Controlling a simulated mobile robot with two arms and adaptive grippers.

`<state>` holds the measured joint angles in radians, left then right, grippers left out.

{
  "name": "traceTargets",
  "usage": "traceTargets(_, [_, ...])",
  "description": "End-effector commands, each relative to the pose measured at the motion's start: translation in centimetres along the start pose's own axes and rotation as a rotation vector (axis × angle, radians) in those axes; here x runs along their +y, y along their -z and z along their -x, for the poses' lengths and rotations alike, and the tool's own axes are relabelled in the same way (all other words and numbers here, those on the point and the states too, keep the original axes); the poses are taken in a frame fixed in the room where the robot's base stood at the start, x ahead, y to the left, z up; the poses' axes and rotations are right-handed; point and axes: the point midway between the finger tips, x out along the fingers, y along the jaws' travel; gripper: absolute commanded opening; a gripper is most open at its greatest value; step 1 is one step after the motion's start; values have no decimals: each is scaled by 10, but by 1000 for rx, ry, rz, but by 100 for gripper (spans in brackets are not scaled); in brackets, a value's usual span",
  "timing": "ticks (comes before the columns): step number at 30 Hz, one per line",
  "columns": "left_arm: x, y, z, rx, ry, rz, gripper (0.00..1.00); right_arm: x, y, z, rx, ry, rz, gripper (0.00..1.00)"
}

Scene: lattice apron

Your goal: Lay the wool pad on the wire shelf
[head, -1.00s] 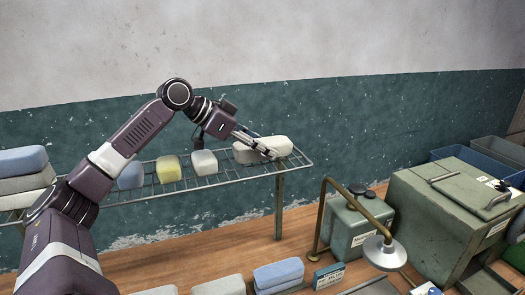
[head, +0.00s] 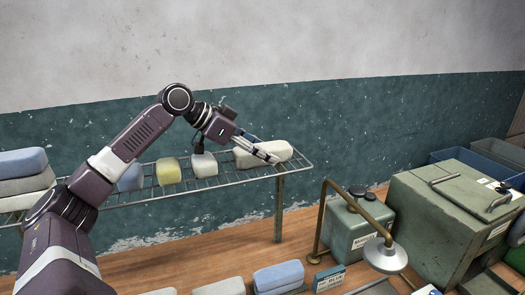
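The wire shelf (head: 222,178) runs along the wall at mid-height. A long, rounded, off-white pad (head: 283,149), which looks like the wool pad, is at its right end, low at the wires. My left gripper (head: 269,157) comes in from the left, and its fingers lie across the front of this pad. The fingers hide part of the pad, and I cannot tell whether they grip it or only touch it. My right gripper is out of view.
A white pad (head: 204,164), a yellow pad (head: 168,171) and a blue pad (head: 131,177) stand along the shelf. Stacked pads (head: 24,163) are at its left end.

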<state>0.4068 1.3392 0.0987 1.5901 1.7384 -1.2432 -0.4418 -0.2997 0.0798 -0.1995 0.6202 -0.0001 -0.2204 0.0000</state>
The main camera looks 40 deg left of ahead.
Motion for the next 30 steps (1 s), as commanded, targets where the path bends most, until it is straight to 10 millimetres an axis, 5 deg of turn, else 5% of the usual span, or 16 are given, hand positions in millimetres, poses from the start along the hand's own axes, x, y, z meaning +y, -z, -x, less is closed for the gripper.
traceTargets(9, [-1, -4, 54, 3, 5, -2, 60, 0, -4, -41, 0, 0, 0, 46])
traceTargets(18, [-1, 0, 109, 2, 3, -1, 60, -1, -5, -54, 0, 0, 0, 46])
traceTargets(30, [0, 0, 120, 1, 1, -1, 60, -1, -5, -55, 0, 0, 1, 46])
